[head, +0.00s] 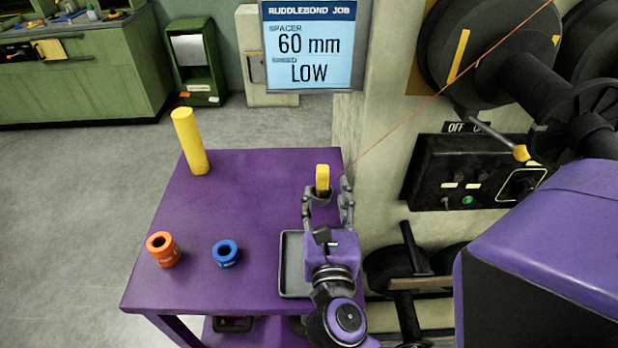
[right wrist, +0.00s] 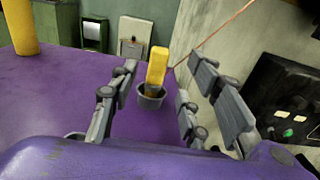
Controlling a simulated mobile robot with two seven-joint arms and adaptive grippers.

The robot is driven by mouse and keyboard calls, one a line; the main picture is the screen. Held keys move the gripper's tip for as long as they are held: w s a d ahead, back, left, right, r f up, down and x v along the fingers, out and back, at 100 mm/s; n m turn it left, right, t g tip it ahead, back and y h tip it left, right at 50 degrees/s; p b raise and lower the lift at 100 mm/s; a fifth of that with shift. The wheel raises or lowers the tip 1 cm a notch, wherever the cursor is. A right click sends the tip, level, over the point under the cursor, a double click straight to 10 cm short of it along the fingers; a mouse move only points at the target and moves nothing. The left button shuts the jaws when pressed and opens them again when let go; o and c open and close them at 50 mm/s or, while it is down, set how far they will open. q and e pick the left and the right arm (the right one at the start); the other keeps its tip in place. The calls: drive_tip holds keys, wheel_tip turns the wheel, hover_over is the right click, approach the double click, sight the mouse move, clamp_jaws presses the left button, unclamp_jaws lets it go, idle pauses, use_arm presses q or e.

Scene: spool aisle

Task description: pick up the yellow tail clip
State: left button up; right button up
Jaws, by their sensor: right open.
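The yellow tail clip (head: 322,177) stands upright in a small dark cup (head: 321,198) at the right back of the purple table. My right gripper (head: 330,192) is open at the cup, and in the head view its fingers appear on either side of the clip. In the right wrist view the clip (right wrist: 157,68) rises from the cup (right wrist: 151,96), seen ahead between the open fingers. I cannot tell whether a finger touches it. My left gripper is not in view.
On the purple table (head: 240,185) stand a yellow cylinder (head: 190,142), an orange spacer (head: 162,250), a blue spacer (head: 225,253) and a grey tray (head: 291,265). A thin orange line runs past the clip up to the spool machine (head: 470,185). The table's middle is clear.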

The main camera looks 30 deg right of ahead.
sight(322, 179)
drive_tip(key=shift+w+d+r, duration=0.1)
drive_tip(key=shift+w+r, duration=0.05)
drive_tip(key=shift+w, duration=0.4)
drive_tip(key=x, duration=0.2)
drive_tip(key=p+x, duration=0.1)
drive_tip(key=x, duration=0.2)
drive_tip(key=shift+w+d+f+p, duration=0.15)
drive_tip(key=shift+w+f+p, duration=0.15)
drive_tip(key=shift+p, duration=0.1)
drive_tip(key=shift+w+d+f, duration=0.15)
drive_tip(key=shift+w+d, duration=0.1)
drive_tip(key=shift+c, duration=0.2)
clamp_jaws()
